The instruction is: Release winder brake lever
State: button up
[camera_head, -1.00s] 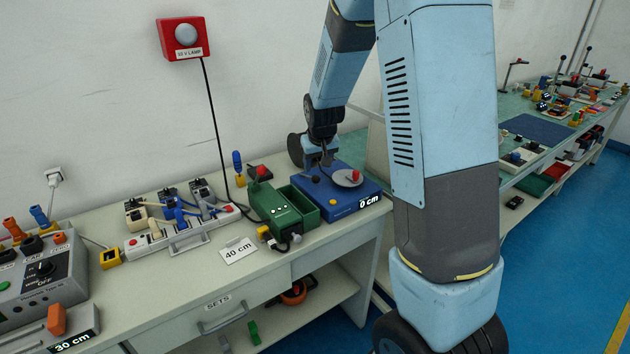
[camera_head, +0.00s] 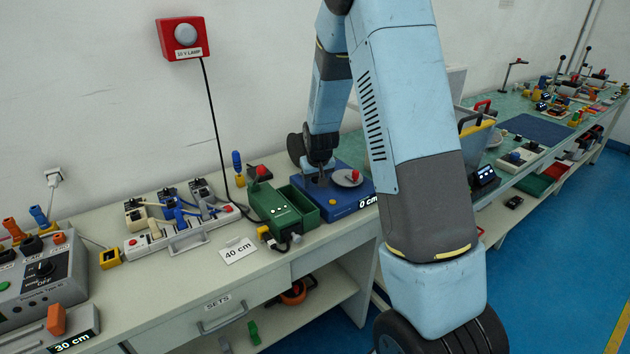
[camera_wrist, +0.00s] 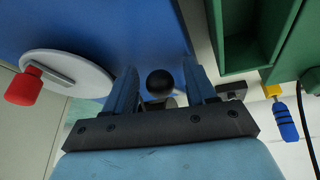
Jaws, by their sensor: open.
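The winder is a blue box (camera_head: 350,203) with a "0 cm" display, on the right end of the near bench. On its top sit a grey disc (camera_head: 347,178) and a red crank knob (camera_head: 355,174). In the wrist view, a black ball knob (camera_wrist: 160,82), seemingly the brake lever's end, shows between my gripper's fingers (camera_wrist: 160,70), with a gap on each side. The lever's shaft is mostly hidden. My gripper (camera_head: 319,178) is open and points down over the box's left part. The disc (camera_wrist: 75,72) and red knob (camera_wrist: 23,87) lie left of the fingers.
A green open box (camera_head: 290,208) stands close left of the winder. A blue-handled tool (camera_head: 238,165) stands behind it. A red lamp (camera_head: 184,37) hangs on the wall.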

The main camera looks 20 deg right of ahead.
grip_shut()
dwell(0.4)
